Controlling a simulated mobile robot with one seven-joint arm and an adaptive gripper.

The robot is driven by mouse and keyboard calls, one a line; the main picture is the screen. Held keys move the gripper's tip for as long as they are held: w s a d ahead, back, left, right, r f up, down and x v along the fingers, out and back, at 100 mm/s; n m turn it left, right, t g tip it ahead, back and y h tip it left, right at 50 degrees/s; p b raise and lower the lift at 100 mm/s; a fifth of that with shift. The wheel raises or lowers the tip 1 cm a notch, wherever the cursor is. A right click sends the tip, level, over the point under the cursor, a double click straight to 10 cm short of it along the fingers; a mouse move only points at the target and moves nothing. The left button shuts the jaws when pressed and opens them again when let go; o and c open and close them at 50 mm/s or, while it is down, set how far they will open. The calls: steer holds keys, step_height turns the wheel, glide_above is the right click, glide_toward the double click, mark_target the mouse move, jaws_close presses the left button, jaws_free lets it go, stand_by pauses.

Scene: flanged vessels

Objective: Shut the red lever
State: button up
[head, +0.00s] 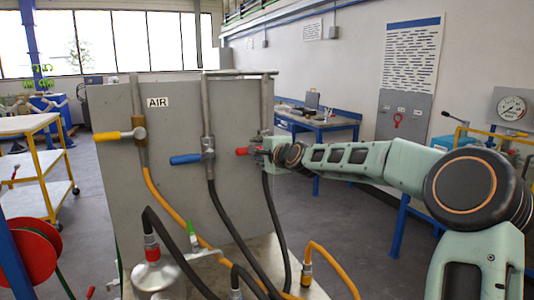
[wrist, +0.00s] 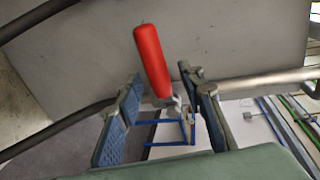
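The red lever (head: 242,151) is on the right-hand vertical pipe of the grey panel. In the head view it points left, roughly across the pipe. In the wrist view its red handle (wrist: 152,60) sticks up beyond the fingertips, and its metal root lies between them. My gripper (wrist: 162,82) is open around the lever's root, with a visible gap on both sides. In the head view my gripper (head: 262,150) is at the right pipe, and the valve body is largely hidden behind it.
A yellow lever (head: 110,136) and a blue lever (head: 186,159) sit on the panel (head: 112,190) to the left. Black hoses (head: 232,225) and a yellow hose (head: 165,207) hang below. A blue workbench (head: 325,124) stands behind. The floor right of the panel looks clear.

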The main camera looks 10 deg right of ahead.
steer(key=v, duration=0.9)
steer(key=shift+s, duration=0.4)
steer(key=shift+d, duration=0.1)
